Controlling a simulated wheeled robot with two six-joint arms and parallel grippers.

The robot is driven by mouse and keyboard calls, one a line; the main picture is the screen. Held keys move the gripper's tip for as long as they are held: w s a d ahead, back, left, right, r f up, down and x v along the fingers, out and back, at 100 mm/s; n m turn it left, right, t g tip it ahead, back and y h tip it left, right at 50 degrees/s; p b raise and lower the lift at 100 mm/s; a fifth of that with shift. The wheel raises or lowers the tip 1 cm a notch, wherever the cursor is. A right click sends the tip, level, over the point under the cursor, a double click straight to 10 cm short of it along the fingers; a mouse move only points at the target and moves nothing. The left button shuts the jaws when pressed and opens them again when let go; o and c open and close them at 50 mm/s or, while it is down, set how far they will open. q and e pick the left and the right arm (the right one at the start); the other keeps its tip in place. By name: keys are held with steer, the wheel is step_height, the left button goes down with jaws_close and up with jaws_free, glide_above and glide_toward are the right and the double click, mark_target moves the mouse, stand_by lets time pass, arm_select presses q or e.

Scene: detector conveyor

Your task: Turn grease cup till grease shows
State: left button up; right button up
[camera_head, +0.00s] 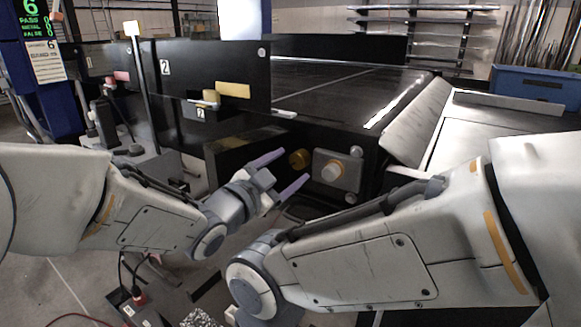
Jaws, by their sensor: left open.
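The dark conveyor belt (340,95) runs behind. Black panels with yellow blocks (233,90) stand above left. Cables (130,280) lie on the floor at lower left.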

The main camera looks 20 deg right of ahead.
arm_select(q)
steer(key=v, duration=0.9)
steer(key=shift+b, duration=0.45)
steer(key=s+a+f+n+g+y+p, duration=0.4)
steer(key=s+a+f+n+y+p, duration=0.3)
steer(key=y, duration=0.3)
steer(key=s+a+n+g+y+p, duration=0.1)
steer(key=s+a+g+p, duration=0.1)
steer(key=s, duration=0.5)
steer(key=s+a+n+g+y+p, duration=0.2)
steer(key=s+a+g, duration=0.3)
steer(key=s, duration=0.3)
steer(key=shift+s+a+f, duration=0.2)
steer(key=shift+a+f, duration=0.15)
steer(key=shift+a, duration=0.25)
